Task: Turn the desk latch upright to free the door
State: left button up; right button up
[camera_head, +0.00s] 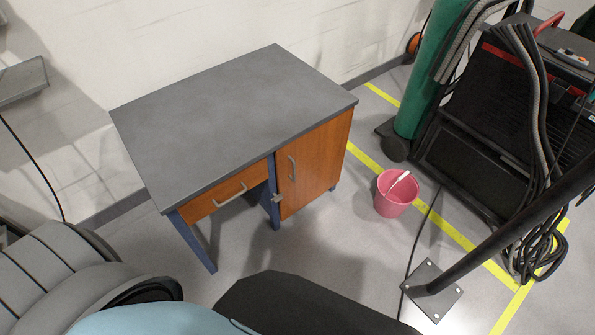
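The desk (225,115) stands against the white wall, with a grey top and blue legs. Its wooden door (315,165) is shut on the right side and has an upright metal handle (292,168). The small metal latch (277,198) sits at the door's left edge, by the blue post. It looks roughly sideways, but it is too small to tell its exact angle. A wooden drawer (225,192) with a bar handle is on the left and looks shut. Neither of my grippers shows in the head view.
A pink bucket (392,198) stands on the floor right of the desk. A green cylinder (425,85) and a black machine with hoses (490,110) stand at the right. A dark post on a floor plate (432,291) is at lower right. Floor before the desk is clear.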

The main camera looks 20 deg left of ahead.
aim_at(277, 198)
jog(key=i, duration=2.5)
jog(key=u, duration=2.1)
